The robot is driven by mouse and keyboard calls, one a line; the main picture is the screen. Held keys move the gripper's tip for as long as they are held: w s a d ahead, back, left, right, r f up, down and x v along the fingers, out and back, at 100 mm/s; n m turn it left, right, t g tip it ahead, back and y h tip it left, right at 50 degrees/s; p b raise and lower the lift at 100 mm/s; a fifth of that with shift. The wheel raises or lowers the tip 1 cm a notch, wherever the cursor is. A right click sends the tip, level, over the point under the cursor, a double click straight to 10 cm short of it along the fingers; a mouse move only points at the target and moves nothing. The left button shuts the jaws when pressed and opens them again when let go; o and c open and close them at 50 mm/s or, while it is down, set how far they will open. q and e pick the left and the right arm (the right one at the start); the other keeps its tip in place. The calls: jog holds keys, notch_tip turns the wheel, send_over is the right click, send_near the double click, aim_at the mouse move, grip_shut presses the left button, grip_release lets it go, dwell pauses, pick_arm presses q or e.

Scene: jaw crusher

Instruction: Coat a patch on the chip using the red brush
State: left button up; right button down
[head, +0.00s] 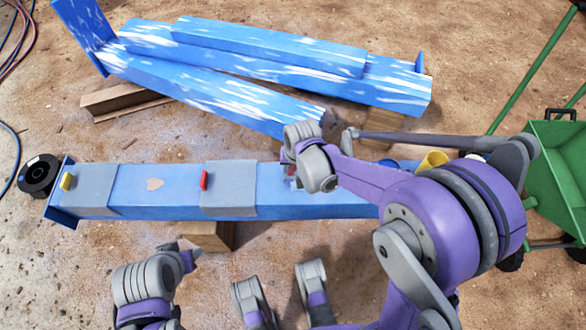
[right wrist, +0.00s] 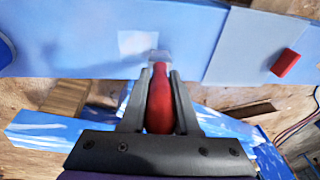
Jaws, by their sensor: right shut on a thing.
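The blue beam (head: 330,200) lies across the middle of the head view. A beige chip-like mark (head: 155,184) shows on its top, left of the gripper. My right gripper (head: 290,168) is over the beam, partly hidden by its arm. In the right wrist view its fingers (right wrist: 159,85) are shut on the red brush (right wrist: 160,105). The brush tip points at the beam and overlaps the lower edge of a pale square patch (right wrist: 138,43); contact is unclear. My left gripper (head: 190,258) is at lower left, apart from the beam, its jaws unclear.
Grey bands wrap the beam, one with a red tab (head: 204,180), one with a yellow tab (head: 66,181). A yellow cup-like thing (head: 434,160) stands behind my right arm. More blue beams (head: 270,50) lie behind. A green cart (head: 560,160) is at right, a black spool (head: 39,175) at left.

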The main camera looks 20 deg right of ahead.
notch_tip(320, 180, up, 4)
jog(key=shift+d+r+p, duration=0.1)
jog(key=shift+p, duration=1.05)
jog(key=shift+r+p, duration=1.35)
jog(key=shift+r, duration=0.65)
pick_arm(q)
jog(key=w+v, duration=0.1)
jog(key=v, duration=0.5)
jog(key=shift+a+r, duration=0.2)
jog(key=shift+a, duration=0.15)
jog(key=shift+w, duration=0.1)
notch_tip(320, 180, up, 15)
jog(key=w+p, duration=0.2)
jog(key=p, duration=1.1)
jog(key=shift+t, duration=0.4)
pick_arm(e)
jog(key=w+d+r+n, duration=0.3)
jog(key=d+r, duration=0.1)
jog(key=r, duration=0.7)
jog(key=shift+d+r, duration=0.15)
jog(key=shift+r, duration=0.05)
jog(key=shift+y, duration=0.3)
